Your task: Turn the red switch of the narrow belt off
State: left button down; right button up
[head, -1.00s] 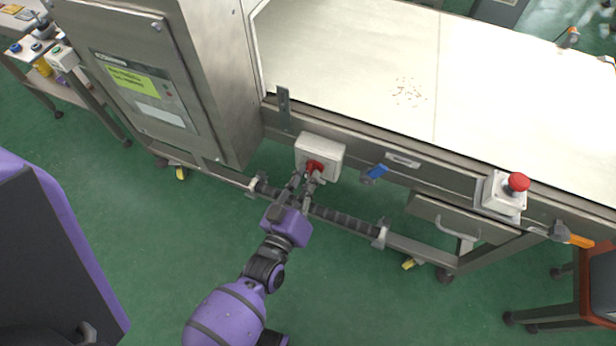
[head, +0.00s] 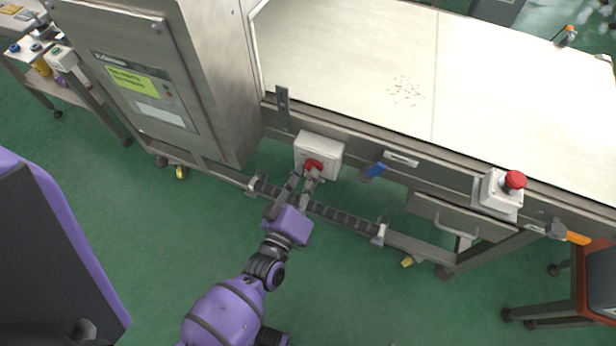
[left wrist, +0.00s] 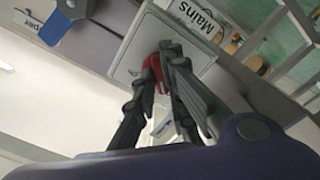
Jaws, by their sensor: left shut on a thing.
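The red switch (head: 313,167) is a red rotary knob on a pale grey box (head: 320,148) fixed to the side rail of the conveyor frame. My left gripper (head: 308,178) is shut on the red knob, its two fingers on either side of it. In the left wrist view the fingers of my left gripper (left wrist: 163,62) close around the red switch (left wrist: 152,68), on a box beside a label reading "Mains" (left wrist: 197,15). The fingers partly hide the knob, so its exact angle is hard to read. My right gripper is not in view.
A red mushroom button (head: 515,180) on a white box is farther right. The pale belt (head: 350,60) lies above, a steel cabinet (head: 150,90) at left. Green floor is free in front.

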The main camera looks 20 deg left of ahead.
pick_arm(q)
jog(key=c, duration=1.8)
grip_release()
jog(key=shift+s, duration=0.1)
jog(key=s, duration=1.1)
jog(key=shift+s+a, duration=0.2)
jog(key=shift+s, duration=0.2)
